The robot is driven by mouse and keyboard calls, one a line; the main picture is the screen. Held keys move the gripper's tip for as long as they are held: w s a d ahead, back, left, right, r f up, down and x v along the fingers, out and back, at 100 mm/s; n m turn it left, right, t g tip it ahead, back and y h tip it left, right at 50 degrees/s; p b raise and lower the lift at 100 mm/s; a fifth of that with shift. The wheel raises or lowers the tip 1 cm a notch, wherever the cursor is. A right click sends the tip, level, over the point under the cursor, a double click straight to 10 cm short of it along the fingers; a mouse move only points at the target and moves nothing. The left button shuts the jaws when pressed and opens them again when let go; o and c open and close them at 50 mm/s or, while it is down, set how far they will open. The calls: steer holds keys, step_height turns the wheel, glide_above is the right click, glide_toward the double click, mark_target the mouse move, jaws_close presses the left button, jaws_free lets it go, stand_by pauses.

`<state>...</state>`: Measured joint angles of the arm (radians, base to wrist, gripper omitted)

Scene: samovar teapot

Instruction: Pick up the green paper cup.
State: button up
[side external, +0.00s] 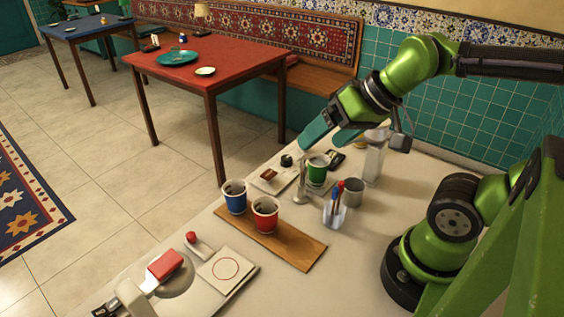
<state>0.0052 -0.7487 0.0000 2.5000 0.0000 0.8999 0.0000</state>
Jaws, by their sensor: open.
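The green paper cup (317,172) stands upright on the pale counter (345,250), in the middle of the side external view. It has a white rim and a dark inside. My gripper (318,146), with teal fingers, is open above the cup and apart from it. Nothing shows between its fingers.
A slim metal piece (301,186) stands just left of the green cup. A grey metal cup (353,192) and a holder with pens (334,214) stand to its right and front. Blue (235,200) and red (265,218) cups stand on a wooden board (298,246).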

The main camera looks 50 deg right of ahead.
steer(key=w+d+f+g+h, duration=0.1)
steer(key=w+d+f+g, duration=0.2)
steer(key=w+d, duration=0.3)
steer(key=n+g, duration=0.3)
steer(key=n, duration=0.9)
glide_above(318, 171)
steer(key=d, duration=0.4)
step_height(318, 171, down, 2)
steer(key=f, duration=0.1)
steer(key=n, duration=0.6)
steer(key=shift+g, duration=0.3)
steer(key=f, duration=0.5)
steer(key=w+a+f, duration=0.1)
steer(key=f, duration=0.4)
steer(key=a+f, duration=0.1)
steer(key=f, duration=0.4)
steer(key=shift+w+f, duration=0.15)
steer(key=shift+f, duration=0.05)
steer(key=c, duration=0.7)
